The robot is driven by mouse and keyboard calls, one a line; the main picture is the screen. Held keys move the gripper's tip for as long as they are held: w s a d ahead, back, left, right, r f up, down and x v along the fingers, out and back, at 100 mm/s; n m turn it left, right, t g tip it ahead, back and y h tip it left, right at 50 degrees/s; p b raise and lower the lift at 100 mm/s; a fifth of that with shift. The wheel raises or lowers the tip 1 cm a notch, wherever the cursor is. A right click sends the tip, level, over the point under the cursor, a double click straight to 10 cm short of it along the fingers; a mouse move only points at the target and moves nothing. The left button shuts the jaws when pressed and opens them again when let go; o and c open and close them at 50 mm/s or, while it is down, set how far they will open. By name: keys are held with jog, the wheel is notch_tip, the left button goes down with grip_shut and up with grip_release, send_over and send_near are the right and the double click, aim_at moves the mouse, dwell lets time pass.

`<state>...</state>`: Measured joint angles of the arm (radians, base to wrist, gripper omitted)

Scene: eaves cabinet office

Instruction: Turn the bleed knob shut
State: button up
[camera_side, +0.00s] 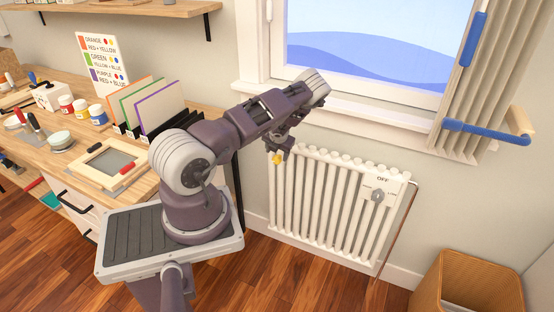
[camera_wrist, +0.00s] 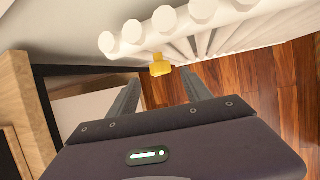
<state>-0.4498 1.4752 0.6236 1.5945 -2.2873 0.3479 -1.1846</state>
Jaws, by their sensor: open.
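The yellow bleed knob (camera_side: 277,158) sticks out at the upper left end of the white radiator (camera_side: 325,205). In the wrist view the knob (camera_wrist: 160,66) shows just past my fingertips, in line with the gap between them. My gripper (camera_wrist: 161,78) is open, with nothing seen between its fingers. In the side view my gripper (camera_side: 282,150) is close to the knob and partly overlaps it. I cannot tell whether a finger touches it.
A grey dial (camera_side: 378,196) on a plate marked OFF sits at the radiator's right end. A window sill (camera_side: 345,115) runs above the radiator. A wooden workbench (camera_side: 85,150) with paints and coloured boards stands at left. A wicker basket (camera_side: 465,285) stands at lower right.

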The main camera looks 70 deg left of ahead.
aim_at(280, 160)
jog(key=x, duration=0.5)
jog(key=shift+f, duration=0.2)
jog(key=shift+c, duration=0.4)
grip_shut()
jog(key=shift+d, duration=0.1)
jog(key=g+y, duration=0.1)
jog(key=m+g+y, duration=0.1)
jog(key=g+y, duration=0.1)
jog(key=shift+w+d+f, duration=0.1)
jog(key=shift+w+d, duration=0.05)
jog(key=shift+w, duration=0.15)
jog(key=shift+w+d+f+m+g+y, duration=0.15)
jog(key=shift+m+g+y, duration=0.1)
jog(key=shift+g+y, duration=0.55)
jog(key=shift+s+f+m+g+y, duration=0.1)
jog(key=shift+m+g+y, duration=0.3)
jog(key=shift+y, duration=0.7)
